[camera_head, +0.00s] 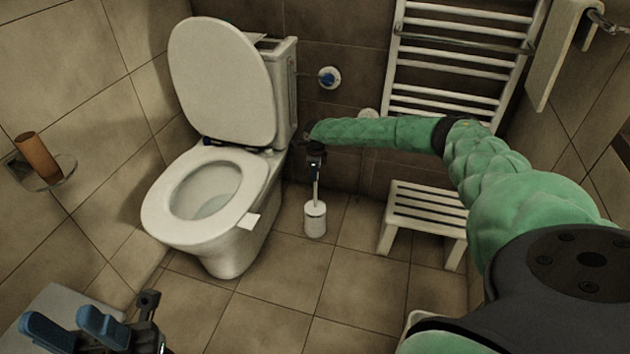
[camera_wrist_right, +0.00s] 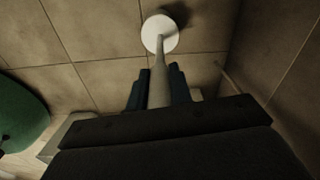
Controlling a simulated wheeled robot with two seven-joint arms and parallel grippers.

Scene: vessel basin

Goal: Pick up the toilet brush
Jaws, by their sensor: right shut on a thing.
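The toilet brush stands upright on the floor between the toilet and the stool, its handle (camera_head: 316,192) rising from a white holder (camera_head: 315,219). My right gripper (camera_head: 316,165) is at the top of the handle and is shut on it. In the right wrist view the handle (camera_wrist_right: 158,75) runs between the two dark fingers of the right gripper (camera_wrist_right: 158,88), and the white round holder (camera_wrist_right: 160,33) lies beyond them. I cannot tell whether the brush is lifted in the holder. My left gripper (camera_head: 75,328), with blue fingers held apart, is at the bottom left, empty and away from the brush.
The toilet (camera_head: 227,240) with raised lid is left of the brush. A white slatted stool (camera_head: 428,208) stands to the right, under a towel rail (camera_head: 455,60). The tiled wall is close behind the brush. Open floor (camera_head: 280,285) lies in front.

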